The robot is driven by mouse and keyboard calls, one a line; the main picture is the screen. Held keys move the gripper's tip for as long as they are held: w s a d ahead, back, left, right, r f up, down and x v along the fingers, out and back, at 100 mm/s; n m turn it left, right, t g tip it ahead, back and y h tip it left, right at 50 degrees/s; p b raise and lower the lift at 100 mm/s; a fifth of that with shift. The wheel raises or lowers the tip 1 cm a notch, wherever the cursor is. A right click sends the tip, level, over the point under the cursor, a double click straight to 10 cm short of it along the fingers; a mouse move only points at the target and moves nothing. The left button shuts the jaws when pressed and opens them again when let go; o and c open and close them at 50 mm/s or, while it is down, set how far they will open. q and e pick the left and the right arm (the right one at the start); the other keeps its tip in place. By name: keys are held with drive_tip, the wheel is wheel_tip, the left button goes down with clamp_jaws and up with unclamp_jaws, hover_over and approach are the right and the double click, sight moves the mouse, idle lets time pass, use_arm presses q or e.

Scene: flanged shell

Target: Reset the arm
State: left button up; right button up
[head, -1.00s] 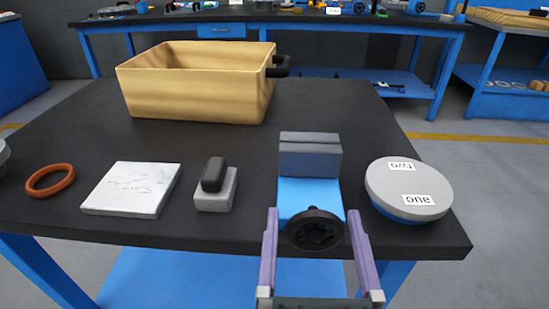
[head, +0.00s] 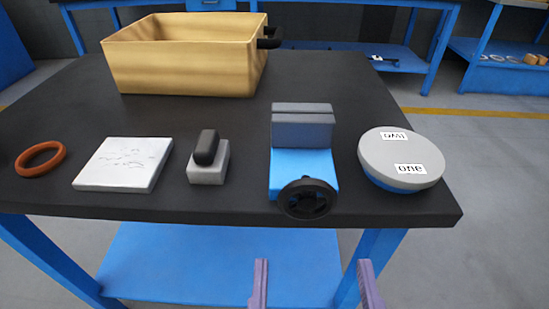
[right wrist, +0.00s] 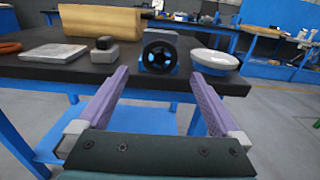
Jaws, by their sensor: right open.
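My right gripper (head: 313,280) shows at the bottom of the head view, its two purple fingers spread wide with nothing between them. It is in front of the table's near edge, apart from the vise. In the right wrist view the open fingers (right wrist: 160,92) point toward the blue and grey vise (right wrist: 160,56) and its black handwheel. In the head view the vise (head: 303,135) stands near the table's front edge, its jaws together, with the black handwheel (head: 307,199) facing me. My left gripper is not in view.
On the black table (head: 215,205) are an orange ring (head: 60,158), a white plate (head: 122,164), a grey block with a black top (head: 208,160), a round grey disc labelled "one" and "two" (head: 385,155), and a wooden box (head: 180,70) at the back. Floor space lies to the right.

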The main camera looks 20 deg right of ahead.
drive_tip(key=s+d+r+m+g+h+p, duration=0.2)
drive_tip(key=d+r+m+g+p, duration=0.1)
drive_tip(key=d+m+g+p, duration=0.5)
drive_tip(key=s+d+r+m+g+h+p, duration=0.2)
drive_tip(key=d+r+m+g+p, duration=0.4)
drive_tip(key=m, duration=0.5)
drive_tip(key=s+a+r+m+y+p, duration=0.1)
drive_tip(key=r+m+y+p, duration=0.3)
drive_tip(key=r+p, duration=1.9)
drive_tip(key=s+a+r+m+y+p, duration=0.1)
drive_tip(key=r+m+y+p, duration=0.4)
drive_tip(key=r+p, duration=1.8)
wheel_tip(320, 180, up, 4)
drive_tip(key=a+m, duration=0.1)
drive_tip(key=m, duration=0.1)
drive_tip(key=shift+r+m+p, duration=0.15)
drive_tip(key=shift+m+p, duration=0.2)
drive_tip(key=shift+m, duration=0.05)
